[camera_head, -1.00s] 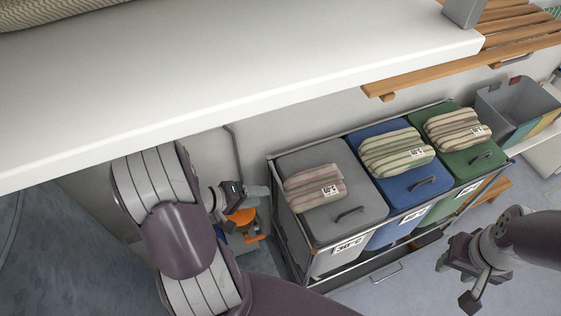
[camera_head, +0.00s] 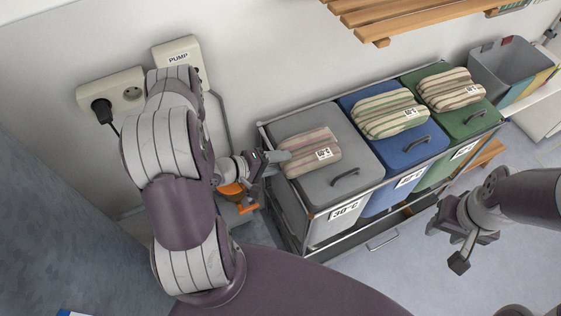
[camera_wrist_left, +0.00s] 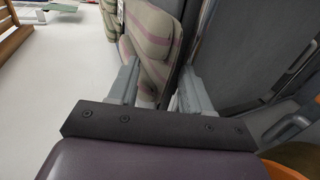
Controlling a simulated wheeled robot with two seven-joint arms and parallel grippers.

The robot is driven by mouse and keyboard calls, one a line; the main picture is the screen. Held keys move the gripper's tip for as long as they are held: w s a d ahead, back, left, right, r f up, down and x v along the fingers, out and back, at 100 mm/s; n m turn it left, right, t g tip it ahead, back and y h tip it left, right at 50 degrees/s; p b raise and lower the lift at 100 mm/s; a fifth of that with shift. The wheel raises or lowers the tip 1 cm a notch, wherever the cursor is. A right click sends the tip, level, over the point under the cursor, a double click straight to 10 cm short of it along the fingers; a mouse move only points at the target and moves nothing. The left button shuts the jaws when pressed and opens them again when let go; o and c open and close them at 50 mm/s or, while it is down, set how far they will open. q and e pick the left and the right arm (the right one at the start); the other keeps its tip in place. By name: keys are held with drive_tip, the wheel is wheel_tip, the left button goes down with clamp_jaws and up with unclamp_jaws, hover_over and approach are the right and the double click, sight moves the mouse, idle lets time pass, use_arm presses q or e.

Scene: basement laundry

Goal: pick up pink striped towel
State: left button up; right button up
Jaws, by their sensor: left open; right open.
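The pink striped towel (camera_head: 309,152) lies folded on the grey lid of the left bin, with a white tag on its front. It also shows in the left wrist view (camera_wrist_left: 153,45), between and just beyond the fingers. My left gripper (camera_head: 280,158) is open at the towel's left end, its fingers on either side of that end; whether they touch it I cannot tell. In the left wrist view my left gripper (camera_wrist_left: 155,88) shows both fingers apart. My right gripper (camera_head: 447,245) is open and empty, to the right in front of the bins.
A metal-framed rack holds the grey bin (camera_head: 352,155), blue bin (camera_head: 405,170) and green bin (camera_head: 465,135). A green striped towel (camera_head: 388,113) and a brown striped towel (camera_head: 450,89) lie on the other lids. A wall socket (camera_head: 112,97) and wooden slatted shelf (camera_head: 420,15) are behind.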

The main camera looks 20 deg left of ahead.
use_arm(q)
clamp_jaws()
drive_tip(key=r+p+v, duration=0.1)
drive_tip(key=p+v, duration=0.7)
drive_tip(key=v, duration=0.8)
drive_tip(key=shift+w+d+r+p, duration=0.15)
drive_tip(key=shift+w+d+p, duration=0.1)
drive_tip(key=shift+p, duration=0.15)
